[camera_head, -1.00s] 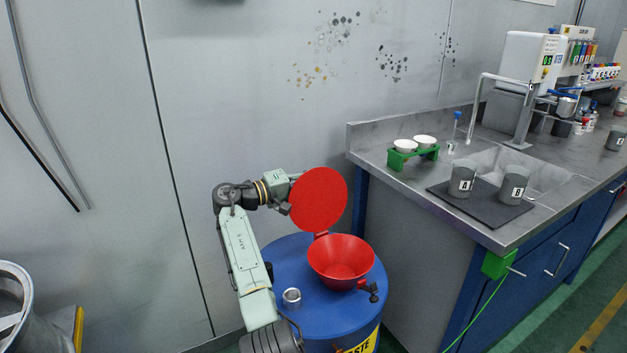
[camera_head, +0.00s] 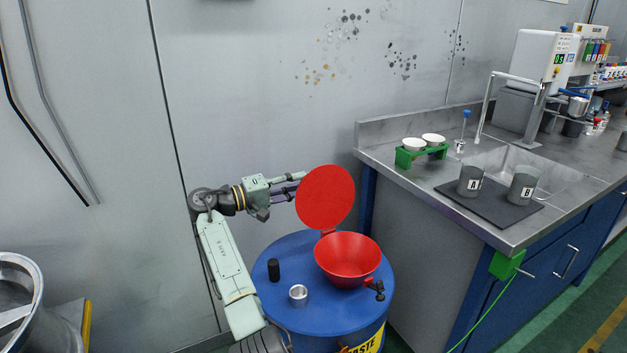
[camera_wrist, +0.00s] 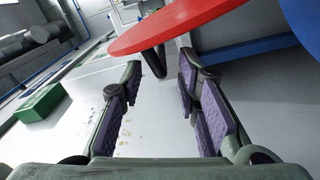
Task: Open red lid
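The red lid (camera_head: 325,197) stands upright, swung open above the red funnel (camera_head: 347,259) on the blue drum (camera_head: 318,316). It shows edge-on in the wrist view (camera_wrist: 185,22), just past my fingers. My gripper (camera_head: 300,183) is at the left of the lid in the head view. The lid's lower hinge sits at the funnel's back rim. Whether a fingertip touches the lid I cannot tell.
A metal cup (camera_head: 298,295) and a black cylinder (camera_head: 273,269) stand on the drum, left of the funnel. A steel counter (camera_head: 400,172) with cups A (camera_head: 470,181) and B (camera_head: 523,186) is to the right. A wall stands close behind my arm.

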